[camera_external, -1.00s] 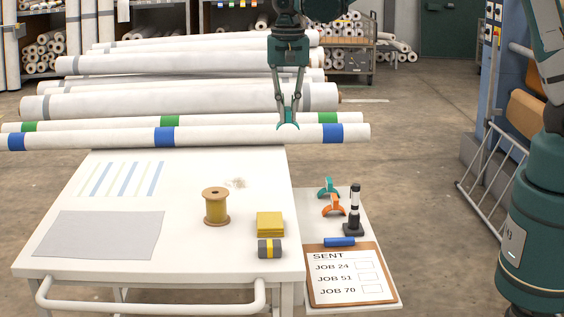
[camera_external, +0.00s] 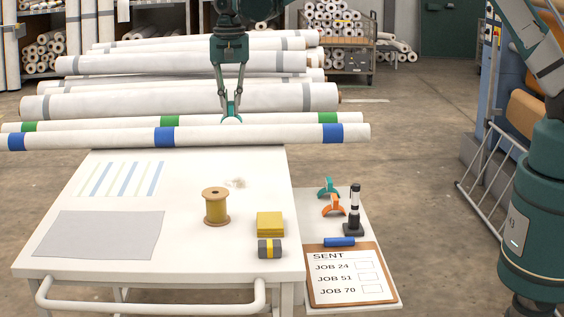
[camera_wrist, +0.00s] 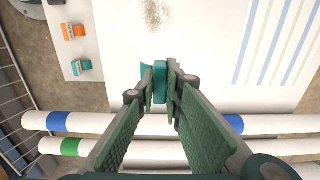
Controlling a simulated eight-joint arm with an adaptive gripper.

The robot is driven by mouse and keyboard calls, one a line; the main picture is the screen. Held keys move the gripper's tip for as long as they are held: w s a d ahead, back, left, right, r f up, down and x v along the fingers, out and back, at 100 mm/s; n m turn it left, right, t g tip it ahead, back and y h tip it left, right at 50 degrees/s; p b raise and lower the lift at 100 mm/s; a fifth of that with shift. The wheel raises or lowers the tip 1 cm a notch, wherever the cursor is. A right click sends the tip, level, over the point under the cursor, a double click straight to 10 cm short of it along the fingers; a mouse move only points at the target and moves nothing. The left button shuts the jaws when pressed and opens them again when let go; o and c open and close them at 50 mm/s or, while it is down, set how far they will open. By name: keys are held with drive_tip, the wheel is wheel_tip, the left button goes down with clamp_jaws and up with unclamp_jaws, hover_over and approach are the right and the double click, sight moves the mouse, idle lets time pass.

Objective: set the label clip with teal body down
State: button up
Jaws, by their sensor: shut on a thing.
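My gripper (camera_external: 230,104) is shut on a label clip with a teal body (camera_external: 232,120). The clip hangs at the fingertips and overlaps the green-banded roll (camera_external: 100,124) in the external view; I cannot tell its exact height. In the wrist view the held clip (camera_wrist: 159,84) shows between the fingertips (camera_wrist: 160,74), against the white table. A second teal clip (camera_external: 328,187) and an orange clip (camera_external: 333,206) stand on the small side table, apart from my gripper. Both also show at the upper left of the wrist view, the teal one (camera_wrist: 81,67) and the orange one (camera_wrist: 72,32).
A blue-banded roll (camera_external: 240,135) lies along the far edge of the white table (camera_external: 190,258). A thread spool (camera_external: 216,206), yellow pad (camera_external: 270,222), grey sheet (camera_external: 98,234) and striped strips (camera_external: 122,178) occupy the table. A black marker stand (camera_external: 353,212) and clipboard (camera_external: 349,274) are at right.

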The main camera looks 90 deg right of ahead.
drive_tip(key=shift+w+d+f, duration=0.15)
drive_tip(key=shift+w+d, duration=0.3)
drive_tip(key=shift+w, duration=0.2)
drive_tip(key=shift+f, duration=2.55)
drive_tip(key=shift+f+b, duration=0.45)
drive_tip(key=shift+f, duration=2.65)
drive_tip(key=shift+f+b, duration=0.3)
drive_tip(key=shift+f, duration=1.55)
drive_tip(key=shift+f, duration=0.15)
